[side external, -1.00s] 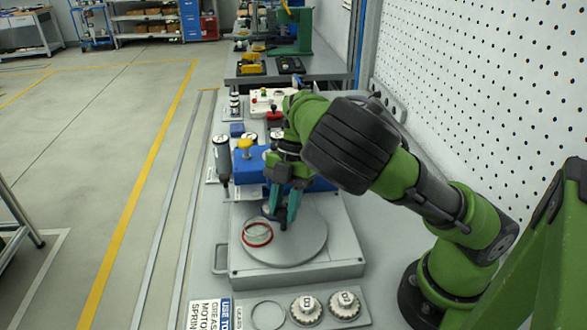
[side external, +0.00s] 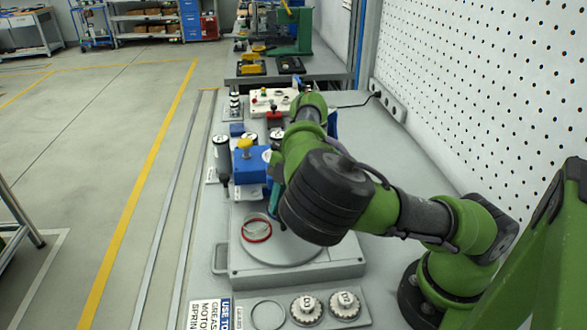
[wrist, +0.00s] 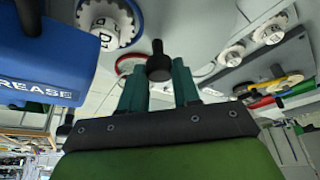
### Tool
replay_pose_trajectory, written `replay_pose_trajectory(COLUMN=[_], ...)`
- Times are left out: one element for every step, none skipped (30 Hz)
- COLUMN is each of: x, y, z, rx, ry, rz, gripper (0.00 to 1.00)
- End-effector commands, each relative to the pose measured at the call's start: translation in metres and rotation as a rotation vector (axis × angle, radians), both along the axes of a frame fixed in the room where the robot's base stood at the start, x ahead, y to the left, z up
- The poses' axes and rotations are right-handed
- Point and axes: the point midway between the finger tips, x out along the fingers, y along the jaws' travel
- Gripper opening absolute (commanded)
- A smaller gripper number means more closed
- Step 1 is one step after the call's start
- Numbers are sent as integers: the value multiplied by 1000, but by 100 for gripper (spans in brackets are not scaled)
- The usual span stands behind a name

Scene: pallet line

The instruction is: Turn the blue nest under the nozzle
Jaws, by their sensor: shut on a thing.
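The grey turntable (side external: 290,250) sits on a grey base in the side view. The red nest (side external: 257,231), a thin ring, is at its front left and also shows in the wrist view (wrist: 128,66). The blue nest (wrist: 134,34) is a blue ring holding a white toothed part, beside the blue grease unit (wrist: 38,60) in the wrist view; my arm hides it in the side view. My gripper (wrist: 158,72) has its teal fingers shut on a black knob (wrist: 158,63).
Two white toothed parts (side external: 306,309) and an empty ring (side external: 268,315) lie in a tray in front of the base. The blue grease unit (side external: 250,165) with a yellow knob stands behind the turntable. A perforated wall (side external: 480,90) bounds the right side.

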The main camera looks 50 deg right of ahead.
Motion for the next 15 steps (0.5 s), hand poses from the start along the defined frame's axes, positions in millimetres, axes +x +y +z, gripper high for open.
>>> replay_pose_trajectory(x=[1,1,1,1,1,1,1,1,1,0,0,0,0,0,0], y=[0,0,0,0,0,0,0,0,0,0,0,0,0,0,0], z=[1,1,1,1,1,1,1,1,1,1,1,0,0,0,0], rx=[3,3,3,3,3,3,2,2,2,2,2,1,1,1,1], ry=[-3,-3,-3,-2,-2,-2,-2,-3,-3,-3,-2,-2,-2,-1,-1], rz=[-2,-2,-2,-2,-2,-2,-2,-1,-1,-1,-1,-1,-1,0,0], gripper=[0,0,0,0,0,0,36,40,47,51,56,56,56,56,56])
